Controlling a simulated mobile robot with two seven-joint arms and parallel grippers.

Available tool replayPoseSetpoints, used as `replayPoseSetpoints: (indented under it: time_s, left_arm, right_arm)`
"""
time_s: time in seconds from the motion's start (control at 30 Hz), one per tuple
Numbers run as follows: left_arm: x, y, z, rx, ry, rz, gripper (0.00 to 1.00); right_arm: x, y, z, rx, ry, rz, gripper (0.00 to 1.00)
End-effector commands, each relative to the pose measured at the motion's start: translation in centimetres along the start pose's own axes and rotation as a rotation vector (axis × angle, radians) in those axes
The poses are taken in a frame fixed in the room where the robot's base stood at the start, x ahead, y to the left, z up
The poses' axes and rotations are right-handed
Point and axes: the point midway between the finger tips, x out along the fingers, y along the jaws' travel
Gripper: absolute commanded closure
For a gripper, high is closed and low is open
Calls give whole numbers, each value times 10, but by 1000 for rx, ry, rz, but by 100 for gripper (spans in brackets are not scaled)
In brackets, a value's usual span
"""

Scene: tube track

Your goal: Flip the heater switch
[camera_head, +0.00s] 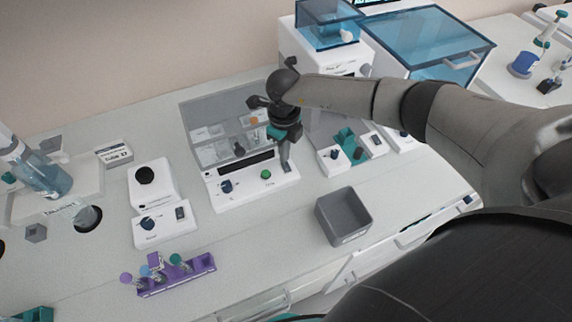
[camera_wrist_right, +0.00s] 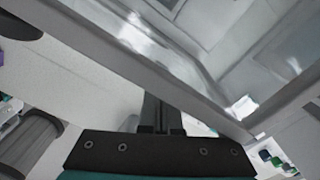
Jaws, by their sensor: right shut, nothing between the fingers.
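The labels are too small to tell which device is the heater. The middle white device (camera_head: 232,198) has a raised clear cover (camera_head: 205,125), a dark slot, a blue knob (camera_head: 226,186) and a green button (camera_head: 266,174). My right gripper (camera_head: 286,166) is shut and empty, pointing down at the right end of its front panel; whether it touches cannot be told. Its fingers (camera_wrist_right: 160,115) show in the right wrist view below a clear panel (camera_wrist_right: 190,60). A white box (camera_head: 165,236) at left has a knob and a small grey switch (camera_head: 180,213). My left gripper is not in view.
A grey open bin (camera_head: 343,216) stands front right. A purple rack (camera_head: 177,276) with several coloured-topped items lies front left. A small white knobbed unit (camera_head: 333,161) stands right of the middle device. The bench between rack and bin is clear.

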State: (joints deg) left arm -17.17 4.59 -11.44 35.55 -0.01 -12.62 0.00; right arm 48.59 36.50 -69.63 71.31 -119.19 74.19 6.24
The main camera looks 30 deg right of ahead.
Motion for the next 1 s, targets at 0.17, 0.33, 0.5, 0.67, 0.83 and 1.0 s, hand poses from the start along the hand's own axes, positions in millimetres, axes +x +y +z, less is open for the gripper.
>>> replayPoseSetpoints:
  time_s: [0.17, 0.33, 0.5, 0.67, 0.83, 1.0]
  left_arm:
    - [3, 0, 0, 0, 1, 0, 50]
    - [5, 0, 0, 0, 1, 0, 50]
    - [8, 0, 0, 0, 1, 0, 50]
    - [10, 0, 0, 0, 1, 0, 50]
    - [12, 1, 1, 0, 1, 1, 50]
    - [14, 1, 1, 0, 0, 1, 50]
  right_arm:
    - [4, 0, 0, 0, 0, 0, 100]
    - [6, 0, 0, 0, 0, 0, 100]
    - [9, 0, 0, 0, 0, 0, 100]
    - [11, 0, 0, 0, 0, 0, 100]
    - [14, 0, 0, 0, 0, 0, 100]
    - [16, 0, 0, 0, 0, 0, 100]
